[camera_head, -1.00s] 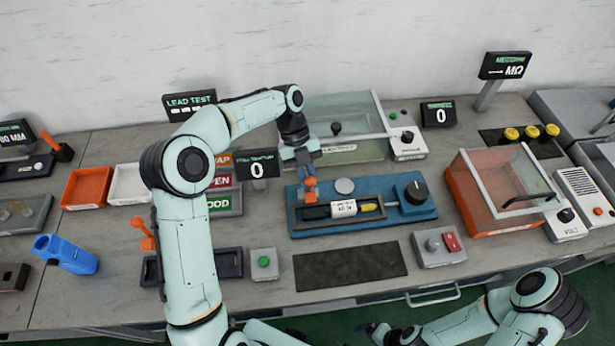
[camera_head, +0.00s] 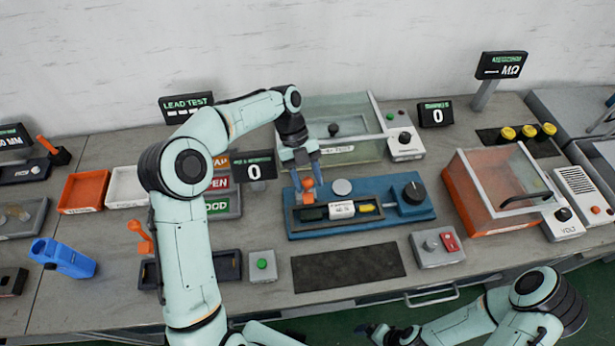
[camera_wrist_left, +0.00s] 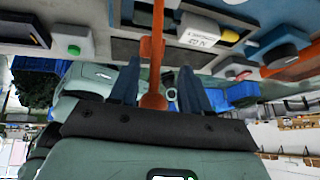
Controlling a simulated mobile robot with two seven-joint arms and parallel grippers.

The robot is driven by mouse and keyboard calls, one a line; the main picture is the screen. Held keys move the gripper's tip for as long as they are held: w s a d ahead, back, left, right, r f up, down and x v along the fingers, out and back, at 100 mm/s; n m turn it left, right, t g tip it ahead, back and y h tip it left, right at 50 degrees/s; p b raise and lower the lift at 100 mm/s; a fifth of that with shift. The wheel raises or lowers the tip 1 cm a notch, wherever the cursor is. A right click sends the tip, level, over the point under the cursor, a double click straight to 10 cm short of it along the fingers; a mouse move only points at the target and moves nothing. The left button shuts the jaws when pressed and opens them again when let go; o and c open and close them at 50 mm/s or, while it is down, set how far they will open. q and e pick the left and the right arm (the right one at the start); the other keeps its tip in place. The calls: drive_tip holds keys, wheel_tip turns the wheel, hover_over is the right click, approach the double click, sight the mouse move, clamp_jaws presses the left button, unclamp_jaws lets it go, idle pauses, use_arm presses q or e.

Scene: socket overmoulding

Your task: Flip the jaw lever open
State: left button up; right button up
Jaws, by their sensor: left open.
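The jaw lever (camera_head: 308,190) is orange and stands at the left end of the blue fixture (camera_head: 420,213). My left gripper (camera_head: 314,172) is at the lever, coming from above. In the left wrist view, the orange lever (camera_wrist_left: 158,45) runs between the two blue fingers of the open gripper (camera_wrist_left: 160,85). Whether a finger touches it I cannot tell. My right gripper (camera_head: 372,329) is low at the front edge, its jaws unclear.
A round grey knob (camera_head: 342,187) and a black dial (camera_head: 414,192) are on the fixture right of the lever. A counter display (camera_head: 255,171) stands close to its left. A clear-lidded box (camera_head: 352,125) is behind. The dark mat (camera_head: 347,267) in front is bare.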

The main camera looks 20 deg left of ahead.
use_arm(q)
drive_tip(key=p+v, duration=0.1)
drive_tip(key=v, duration=0.6)
drive_tip(key=shift+r+p, duration=0.2)
drive_tip(key=shift+p, duration=0.15)
use_arm(e)
drive_tip(key=shift+w+r, duration=1.15)
use_arm(q)
drive_tip(key=shift+w+a, duration=0.1)
drive_tip(key=shift+w, duration=0.05)
